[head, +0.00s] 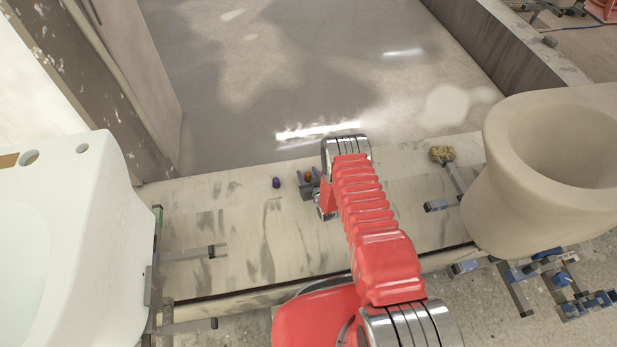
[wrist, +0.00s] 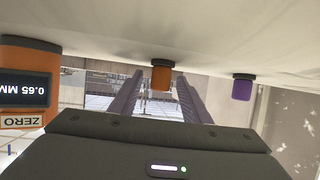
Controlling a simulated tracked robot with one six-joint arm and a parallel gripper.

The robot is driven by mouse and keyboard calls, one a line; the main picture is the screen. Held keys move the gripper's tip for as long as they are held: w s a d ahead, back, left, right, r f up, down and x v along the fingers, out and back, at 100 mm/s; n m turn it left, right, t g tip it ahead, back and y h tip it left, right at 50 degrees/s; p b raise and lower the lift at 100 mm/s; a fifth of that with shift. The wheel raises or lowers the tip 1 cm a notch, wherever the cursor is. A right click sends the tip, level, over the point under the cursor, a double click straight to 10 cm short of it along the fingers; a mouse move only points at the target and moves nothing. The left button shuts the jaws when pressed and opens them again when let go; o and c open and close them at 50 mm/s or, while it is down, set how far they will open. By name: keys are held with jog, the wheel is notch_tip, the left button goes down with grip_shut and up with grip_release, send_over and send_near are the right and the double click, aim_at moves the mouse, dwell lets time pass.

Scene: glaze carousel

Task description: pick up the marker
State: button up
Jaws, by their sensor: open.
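Two small upright cylinders could be the marker; I cannot tell which from their look. An orange one with a dark end (wrist: 161,77) shows between my fingertips in the wrist view, and in the head view its orange-brown top (head: 308,176) shows at my gripper. A purple one with a dark end (wrist: 242,89) is apart, right of the fingers; in the head view the purple one (head: 276,182) stands left of my gripper. My gripper (wrist: 160,80) is open, with its two fingers spread. In the head view my gripper (head: 309,184) is partly hidden by my arm.
An orange gauge with a dark display (wrist: 24,88) is close at the wrist view's left. The pale bench (head: 240,235) is mostly clear. A white basin (head: 105,165) stands left, a beige toilet-like fixture (head: 500,150) right. A small sponge-like block (head: 442,154) lies near it.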

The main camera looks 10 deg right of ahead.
jog(key=shift+c, duration=0.4)
grip_shut()
dwell(0.4)
